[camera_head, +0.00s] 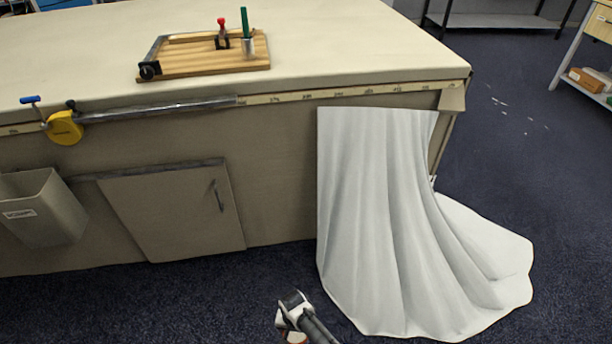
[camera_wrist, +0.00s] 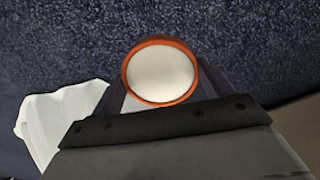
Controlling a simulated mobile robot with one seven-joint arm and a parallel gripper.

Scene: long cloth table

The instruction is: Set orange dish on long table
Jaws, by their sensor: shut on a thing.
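The orange dish (camera_wrist: 161,101) is round, with an orange rim and a pale inside. In the wrist view it sits between the two dark fingers of my gripper (camera_wrist: 163,88), which is shut on it, with dark carpet behind. In the head view my gripper (camera_head: 293,312) is low at the bottom middle, in front of the table and left of the hanging cloth; the dish can hardly be made out there. The long table (camera_head: 340,50) has a beige top, well above and beyond my gripper in the picture.
A wooden board (camera_head: 205,62) with a red-topped piece and a green stick stands on the table. The tabletop right of it is clear. A white cloth (camera_head: 385,220) hangs down the front onto the floor. A grey bin (camera_head: 45,210) and yellow tape measure (camera_head: 64,128) are at left.

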